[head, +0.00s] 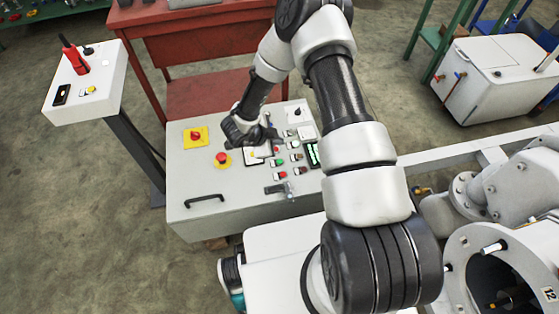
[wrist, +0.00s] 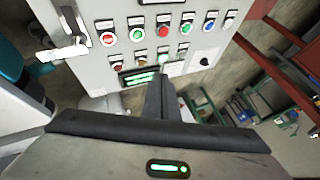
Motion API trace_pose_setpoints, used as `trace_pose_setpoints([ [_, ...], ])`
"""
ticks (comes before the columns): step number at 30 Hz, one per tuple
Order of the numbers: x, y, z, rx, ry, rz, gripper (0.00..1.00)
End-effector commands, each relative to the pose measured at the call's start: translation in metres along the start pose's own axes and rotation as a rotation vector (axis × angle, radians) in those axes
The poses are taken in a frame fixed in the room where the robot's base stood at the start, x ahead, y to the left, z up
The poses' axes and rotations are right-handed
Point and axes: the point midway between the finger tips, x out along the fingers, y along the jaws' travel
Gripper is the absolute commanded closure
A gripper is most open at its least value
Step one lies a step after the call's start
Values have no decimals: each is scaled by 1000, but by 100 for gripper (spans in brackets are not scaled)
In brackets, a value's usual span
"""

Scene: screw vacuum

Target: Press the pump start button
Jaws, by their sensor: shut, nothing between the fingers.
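The grey control panel (head: 195,175) carries rows of small push buttons. In the wrist view a row runs from a red button (wrist: 107,39) through a green button (wrist: 137,34) to others, with a second row below it. The labels are too small to read, so I cannot tell which one is the pump start button. My gripper (head: 272,132) is over the panel's middle, beside the buttons; in the wrist view its dark fingers (wrist: 162,72) are shut and empty, near the lit green display (wrist: 139,78). I cannot tell whether they touch the panel.
A red emergency stop (head: 222,158), a red knob on a yellow plate (head: 195,135) and a black handle (head: 204,200) are on the panel's left. A lever latch (head: 278,188) is at its front. A white pedestal box (head: 88,95) stands left, a red table (head: 200,50) behind.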

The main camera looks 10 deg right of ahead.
Motion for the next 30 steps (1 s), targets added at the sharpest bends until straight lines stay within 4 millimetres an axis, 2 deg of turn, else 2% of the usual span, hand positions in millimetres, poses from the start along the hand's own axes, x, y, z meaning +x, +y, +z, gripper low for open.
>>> trace_pose_setpoints([
  [8,11,6,6,-1,-1,0,100],
  [24,65,34,36,-2,-1,-2,100],
  [30,70,37,38,-2,-1,-1,100],
])
